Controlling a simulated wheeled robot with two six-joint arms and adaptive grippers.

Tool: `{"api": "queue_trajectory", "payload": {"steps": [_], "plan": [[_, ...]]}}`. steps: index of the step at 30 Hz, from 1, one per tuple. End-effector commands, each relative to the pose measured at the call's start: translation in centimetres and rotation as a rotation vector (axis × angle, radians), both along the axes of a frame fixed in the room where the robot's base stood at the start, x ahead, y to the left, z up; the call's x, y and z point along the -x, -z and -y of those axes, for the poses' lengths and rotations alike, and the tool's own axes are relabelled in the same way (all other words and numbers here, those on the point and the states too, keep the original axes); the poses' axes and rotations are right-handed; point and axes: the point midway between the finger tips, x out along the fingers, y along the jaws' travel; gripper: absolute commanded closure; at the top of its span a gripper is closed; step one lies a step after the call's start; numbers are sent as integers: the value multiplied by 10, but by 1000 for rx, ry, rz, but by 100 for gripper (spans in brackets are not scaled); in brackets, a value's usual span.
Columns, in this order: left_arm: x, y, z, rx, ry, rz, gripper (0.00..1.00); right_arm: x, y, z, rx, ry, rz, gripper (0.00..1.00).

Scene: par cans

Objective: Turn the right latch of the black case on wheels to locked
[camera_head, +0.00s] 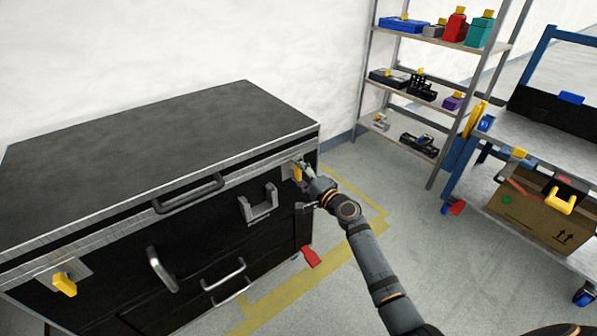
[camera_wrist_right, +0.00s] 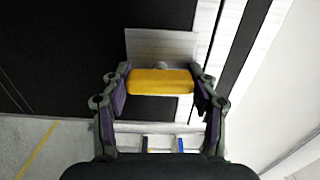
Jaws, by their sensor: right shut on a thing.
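The black case (camera_head: 130,135) with silver edges stands at the left of the head view. Its right latch (camera_head: 297,172) has a yellow handle on a silver plate near the case's right front edge. In the right wrist view the yellow handle (camera_wrist_right: 160,82) lies crosswise in the picture, over the silver plate (camera_wrist_right: 175,45). My right gripper (camera_head: 303,172) is at this latch, with its fingers (camera_wrist_right: 160,88) shut on the handle's two ends. The left latch (camera_head: 65,284), also yellow, sits at the case's lower left. My left gripper is not in view.
A bar handle (camera_head: 188,193) and a grey bracket (camera_head: 258,203) stick out of the case front beside the latch. A shelf rack (camera_head: 440,100) stands at the back, and a blue cart with a cardboard box (camera_head: 540,215) stands at right.

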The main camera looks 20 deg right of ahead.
Motion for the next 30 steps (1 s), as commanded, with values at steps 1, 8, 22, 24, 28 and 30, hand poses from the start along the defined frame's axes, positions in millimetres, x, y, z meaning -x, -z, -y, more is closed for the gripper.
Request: {"api": "queue_trajectory", "payload": {"steps": [1,8,22,24,28,30], "plan": [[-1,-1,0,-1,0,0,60,0,1,0,-12,0,-7,72],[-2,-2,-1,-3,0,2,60,0,1,0,-44,1,-18,72],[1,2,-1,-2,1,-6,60,0,1,0,-48,0,-20,30],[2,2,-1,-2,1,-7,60,0,1,0,-47,0,-19,20],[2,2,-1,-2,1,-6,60,0,1,0,-47,0,-18,17],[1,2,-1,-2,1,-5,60,0,1,0,-47,0,-18,17]]}}
